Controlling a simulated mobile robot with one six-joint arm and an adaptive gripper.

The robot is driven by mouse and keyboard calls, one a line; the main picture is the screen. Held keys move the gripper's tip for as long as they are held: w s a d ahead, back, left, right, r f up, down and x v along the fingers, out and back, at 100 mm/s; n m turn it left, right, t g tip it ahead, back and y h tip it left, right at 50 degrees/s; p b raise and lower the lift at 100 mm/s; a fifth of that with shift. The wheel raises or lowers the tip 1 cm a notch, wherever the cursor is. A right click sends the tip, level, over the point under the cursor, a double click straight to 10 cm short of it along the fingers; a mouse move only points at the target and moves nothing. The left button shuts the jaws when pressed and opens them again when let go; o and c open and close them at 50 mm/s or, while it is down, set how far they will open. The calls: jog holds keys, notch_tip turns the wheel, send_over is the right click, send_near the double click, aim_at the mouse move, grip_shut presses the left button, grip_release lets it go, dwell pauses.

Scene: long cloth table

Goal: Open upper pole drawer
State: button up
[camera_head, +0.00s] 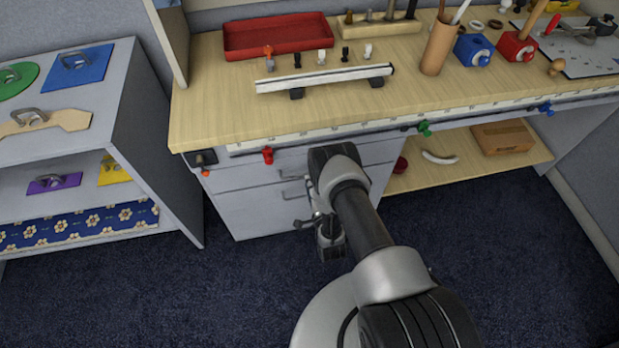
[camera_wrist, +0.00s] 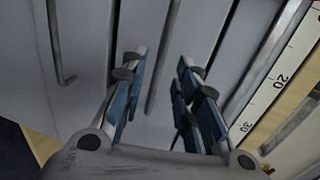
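The white drawer unit (camera_head: 262,208) stands under the wooden workbench, and my arm covers its right part. Its upper drawer front (camera_head: 240,178) looks closed. In the wrist view the upper drawer's bar handle (camera_wrist: 164,60) runs between my two blue-padded fingers. A second drawer handle (camera_wrist: 58,45) is to the left. My gripper (camera_wrist: 158,75) is open, with a finger on each side of the upper handle. Contact with the handle or the drawer front cannot be made out. In the head view the fingers are mostly hidden by my arm.
A ruler strip (camera_wrist: 272,85) runs along the bench edge. Red (camera_head: 268,155) and green (camera_head: 424,128) clamps hang at this edge. A grey shelf (camera_head: 135,110) stands left, and a lower wooden shelf (camera_head: 460,170) lies right. The dark carpet (camera_head: 180,290) in front is clear.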

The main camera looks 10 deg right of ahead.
jog(key=shift+w+f+b, duration=0.2)
jog(key=shift+w+b, duration=0.2)
jog(key=shift+w, duration=0.55)
jog(key=shift+w+f+b, duration=0.15)
jog(key=shift+w+b, duration=0.3)
jog(key=shift+w, duration=0.55)
jog(key=shift+w+f+b, duration=0.2)
jog(key=shift+w+b, duration=0.2)
jog(key=shift+w, duration=0.55)
jog(key=shift+c, duration=0.3)
grip_shut()
